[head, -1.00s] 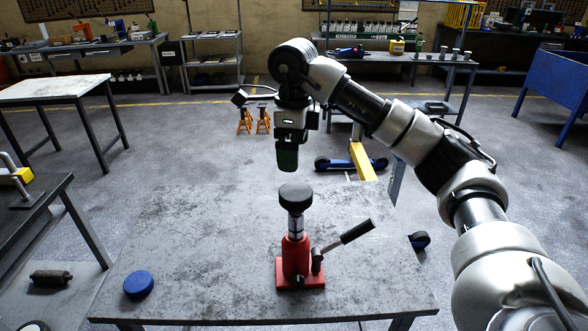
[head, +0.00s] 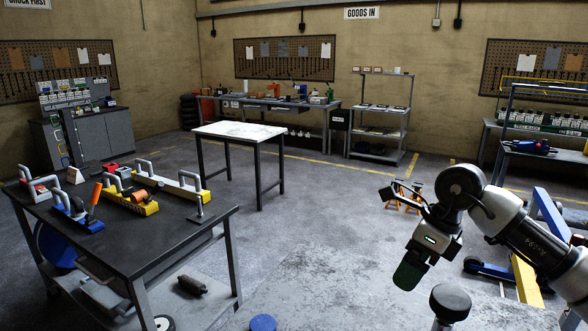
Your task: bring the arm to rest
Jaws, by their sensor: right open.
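My right arm comes in from the right side of the head view. Its gripper (head: 409,274) points down and hangs above and to the left of the jack's black top pad (head: 450,302), apart from it. I see nothing held in it; its fingertips are too dark and small to make out clearly. Only the pad and a bit of the stem of the jack show at the bottom edge; the red body and handle are out of the picture. My left gripper is not in view.
A dark trolley table (head: 140,235) with several colored tools stands at the left. A white-topped table (head: 240,131) is behind it. A blue disc (head: 263,323) lies at the bottom edge. Orange stands (head: 404,196) and a blue-and-yellow floor jack (head: 524,280) are near my arm. Open floor lies between.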

